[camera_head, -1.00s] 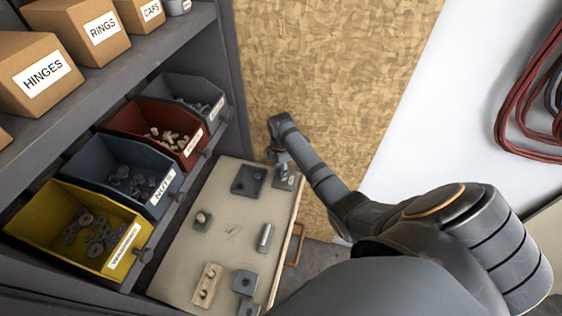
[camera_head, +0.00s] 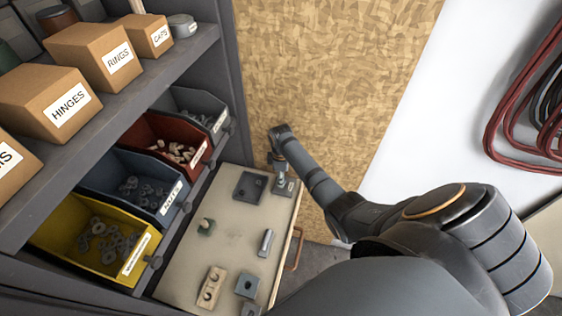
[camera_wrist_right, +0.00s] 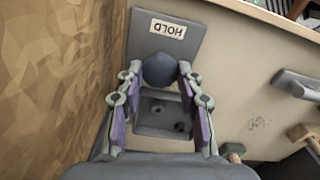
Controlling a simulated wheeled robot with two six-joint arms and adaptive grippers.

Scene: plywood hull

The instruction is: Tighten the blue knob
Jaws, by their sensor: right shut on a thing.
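A dark blue round knob (camera_wrist_right: 160,70) shows in the right wrist view, in front of a grey plate (camera_wrist_right: 190,35) with a label reading HOLD. My right gripper (camera_wrist_right: 158,78) has one finger on each side of the knob and is shut on it. In the head view, my right arm reaches in from the right, and the right gripper (camera_head: 279,165) points down at the far end of the work board (camera_head: 225,255). The knob is too small and covered to make out there. My left gripper is not in view.
Several small fittings and a metal cylinder (camera_head: 265,242) sit on the board. Bins, including a yellow one (camera_head: 60,235), line the left under a shelf. A plywood wall (camera_head: 330,80) stands close behind.

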